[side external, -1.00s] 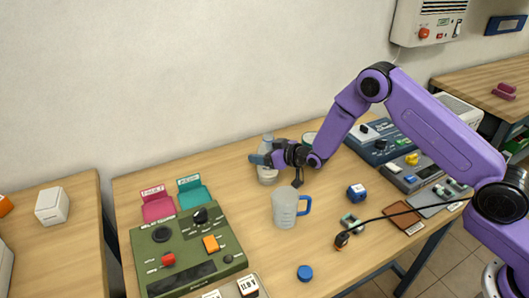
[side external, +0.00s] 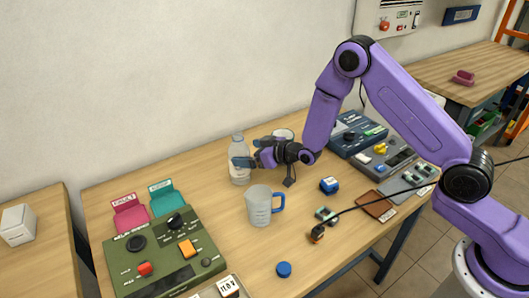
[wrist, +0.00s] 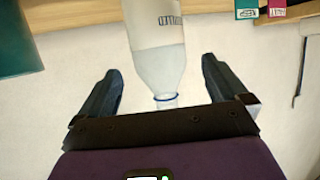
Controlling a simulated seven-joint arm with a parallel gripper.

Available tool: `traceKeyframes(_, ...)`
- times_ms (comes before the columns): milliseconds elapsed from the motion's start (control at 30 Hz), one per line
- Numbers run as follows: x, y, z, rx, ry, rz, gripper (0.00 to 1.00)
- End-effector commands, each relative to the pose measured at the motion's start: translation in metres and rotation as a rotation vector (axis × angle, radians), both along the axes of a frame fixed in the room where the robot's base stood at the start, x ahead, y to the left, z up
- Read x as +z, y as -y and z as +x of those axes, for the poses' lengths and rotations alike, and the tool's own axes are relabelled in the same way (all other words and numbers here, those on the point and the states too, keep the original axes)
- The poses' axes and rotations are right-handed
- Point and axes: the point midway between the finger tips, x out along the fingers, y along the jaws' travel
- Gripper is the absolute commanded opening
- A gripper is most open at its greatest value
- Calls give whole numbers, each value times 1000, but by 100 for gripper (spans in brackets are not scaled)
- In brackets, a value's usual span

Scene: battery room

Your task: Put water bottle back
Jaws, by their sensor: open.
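A clear water bottle (side external: 238,172) stands upright near the back of the wooden table. In the wrist view the bottle (wrist: 160,60) shows upside down, with its label and a blue ring at its neck. My gripper (side external: 250,153) is at the bottle's upper part, on its right side. In the wrist view my gripper (wrist: 162,68) has its two fingers spread wide, with the bottle between them in the picture and a gap on both sides. I cannot tell whether a finger touches it. A round blue cap-like disc (side external: 284,269) lies at the table's front.
A measuring jug (side external: 258,207) with a blue handle stands in front of the bottle. A pale cup (side external: 284,134) is behind my gripper. A green control box (side external: 165,258) sits at left, grey-blue devices (side external: 356,133) at right. A blue block (side external: 329,185) and cable lie right of the jug.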

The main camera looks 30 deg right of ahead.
Motion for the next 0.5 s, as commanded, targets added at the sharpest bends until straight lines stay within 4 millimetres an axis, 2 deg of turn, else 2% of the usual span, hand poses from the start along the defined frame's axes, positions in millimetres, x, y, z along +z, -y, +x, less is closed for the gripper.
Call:
traceKeyframes(200, 13, 12, -27, -1, -1, 0, 100)
traceKeyframes(500, 21, 19, -45, 0, 1, 0, 100)
